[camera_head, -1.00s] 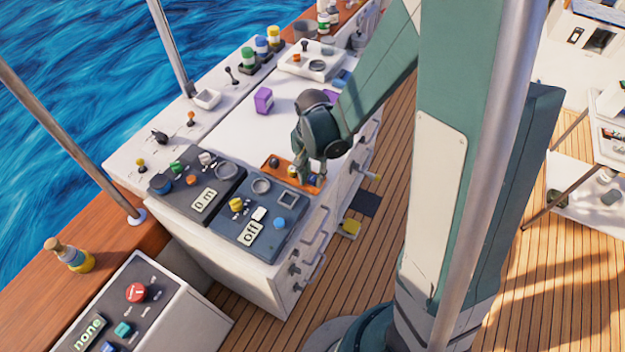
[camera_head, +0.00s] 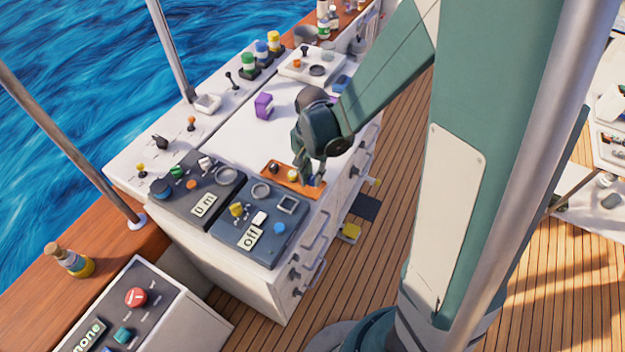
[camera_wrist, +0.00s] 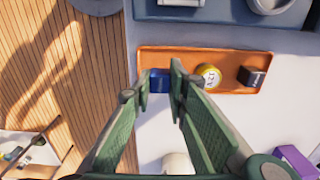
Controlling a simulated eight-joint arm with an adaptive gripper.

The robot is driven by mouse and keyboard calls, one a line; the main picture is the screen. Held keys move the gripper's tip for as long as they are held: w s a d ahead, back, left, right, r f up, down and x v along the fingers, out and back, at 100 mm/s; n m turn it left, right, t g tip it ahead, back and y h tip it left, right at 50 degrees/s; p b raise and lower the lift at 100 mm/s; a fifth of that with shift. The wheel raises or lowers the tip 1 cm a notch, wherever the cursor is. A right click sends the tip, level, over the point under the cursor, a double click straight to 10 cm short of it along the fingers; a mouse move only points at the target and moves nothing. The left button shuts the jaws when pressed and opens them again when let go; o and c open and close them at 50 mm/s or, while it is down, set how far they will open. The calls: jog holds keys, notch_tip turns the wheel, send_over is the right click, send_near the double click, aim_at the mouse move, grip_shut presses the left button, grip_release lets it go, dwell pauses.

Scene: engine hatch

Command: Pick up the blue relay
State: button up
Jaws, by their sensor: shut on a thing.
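The blue relay (camera_wrist: 159,82) is a small blue block at the left end of an orange tray (camera_wrist: 229,87) in the wrist view. My gripper (camera_wrist: 160,84) has its two green fingers on either side of it, shut on it. In the head view my gripper (camera_head: 309,178) points down at the tray's right end (camera_head: 286,182), and a bit of blue (camera_head: 317,182) shows beside its fingers. I cannot tell whether the relay still touches the tray.
A yellow round piece (camera_wrist: 208,75) and a dark block (camera_wrist: 252,76) sit in the tray beside the relay. A control panel (camera_head: 262,240) with an "off" display borders the tray. A purple block (camera_head: 264,105) stands on the clear white top farther back.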

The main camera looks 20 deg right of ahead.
aim_at(313, 177)
jog(key=shift+r+p, duration=0.3)
jog(key=shift+r, duration=3.5)
